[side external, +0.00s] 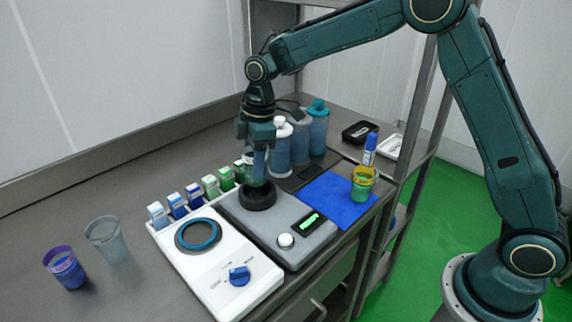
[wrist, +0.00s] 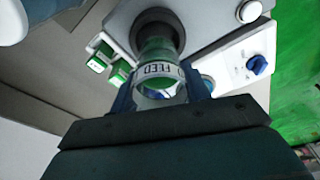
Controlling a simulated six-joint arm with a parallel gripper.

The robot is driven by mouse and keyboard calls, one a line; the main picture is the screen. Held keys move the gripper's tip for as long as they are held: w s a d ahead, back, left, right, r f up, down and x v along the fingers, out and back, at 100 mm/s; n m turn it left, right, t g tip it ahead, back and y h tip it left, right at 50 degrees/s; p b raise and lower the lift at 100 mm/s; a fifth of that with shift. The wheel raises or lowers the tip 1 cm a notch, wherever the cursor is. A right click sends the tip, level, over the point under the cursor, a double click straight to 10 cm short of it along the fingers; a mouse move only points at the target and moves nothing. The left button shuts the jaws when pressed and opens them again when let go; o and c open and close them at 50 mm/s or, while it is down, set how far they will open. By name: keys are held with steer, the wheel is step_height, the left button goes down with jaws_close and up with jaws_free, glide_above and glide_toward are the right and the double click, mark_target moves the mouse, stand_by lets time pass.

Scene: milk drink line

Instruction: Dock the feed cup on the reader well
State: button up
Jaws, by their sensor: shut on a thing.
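My gripper (side external: 259,172) points down over the black ring of the reader well (side external: 258,197), which sits on a grey unit with a lit green display. In the wrist view, the blue fingers (wrist: 160,92) are shut on the feed cup (wrist: 157,70), a clear cup with a white FEED band and green showing through it. The cup's far end lines up with the dark well ring (wrist: 150,17). I cannot tell whether it is fully seated in the well. In the side view, the fingers mostly hide the cup.
A white unit (side external: 222,273) with a ring and blue knob is beside the reader. Small blue and green cartons (side external: 194,196) line the back. Several bottles (side external: 300,140) stand behind my gripper. Two cups (side external: 107,243) stand left.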

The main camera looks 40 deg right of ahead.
steer(key=shift+f, duration=1.95)
steer(key=shift+f, duration=0.65)
stand_by(0.3)
steer(key=o, duration=0.8)
steer(key=shift+r, duration=0.1)
steer(key=r, duration=0.3)
steer(key=d+r, duration=0.1)
steer(key=r, duration=0.6)
steer(key=shift+s+d+r, duration=0.25)
steer(key=shift+s+r, duration=0.05)
stand_by(0.4)
steer(key=shift+r, duration=0.15)
stand_by(0.3)
